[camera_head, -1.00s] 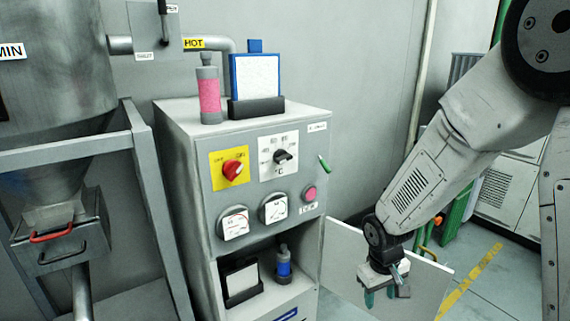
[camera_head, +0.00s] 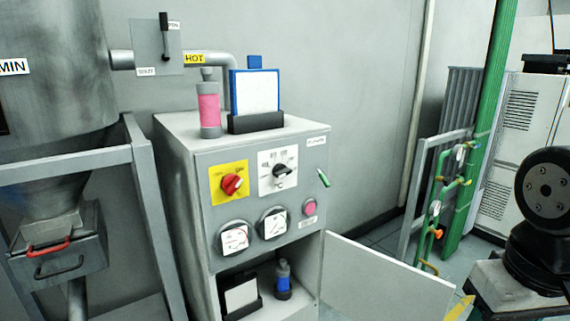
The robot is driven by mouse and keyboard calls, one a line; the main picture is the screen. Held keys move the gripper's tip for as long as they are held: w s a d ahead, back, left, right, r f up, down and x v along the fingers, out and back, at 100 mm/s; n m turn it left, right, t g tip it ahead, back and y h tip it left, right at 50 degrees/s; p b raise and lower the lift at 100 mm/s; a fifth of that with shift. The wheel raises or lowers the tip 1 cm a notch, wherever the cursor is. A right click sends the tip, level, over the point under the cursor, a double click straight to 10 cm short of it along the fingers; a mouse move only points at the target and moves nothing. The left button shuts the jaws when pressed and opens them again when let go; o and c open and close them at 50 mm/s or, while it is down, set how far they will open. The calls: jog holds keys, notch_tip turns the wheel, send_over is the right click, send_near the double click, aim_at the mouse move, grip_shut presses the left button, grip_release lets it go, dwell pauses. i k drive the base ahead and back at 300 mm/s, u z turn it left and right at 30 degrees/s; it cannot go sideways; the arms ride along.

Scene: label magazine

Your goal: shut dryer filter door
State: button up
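The dryer cabinet (camera_head: 203,180) is a grey box with knobs and gauges on its front. Its filter door (camera_head: 385,285) is a plain pale panel standing open, swung out to the right from the right side of the lower opening. The open compartment shows a white panel in a black frame (camera_head: 240,297) and a blue and grey bottle (camera_head: 283,280). The lower part of the door and compartment is cut off by the picture's bottom edge. My gripper is out of view; only a part of my arm shows at the lower right.
A pink bottle (camera_head: 209,110) and a blue-framed white panel in a black holder (camera_head: 256,122) stand on the cabinet. A hopper (camera_head: 55,130) with a grey frame is at left. Green pipes with valves (camera_head: 440,205) stand behind the door at right.

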aim_at(361, 283)
jog(key=z, duration=1.95)
jog(key=i, duration=4.15)
jog(key=u, duration=4.6)
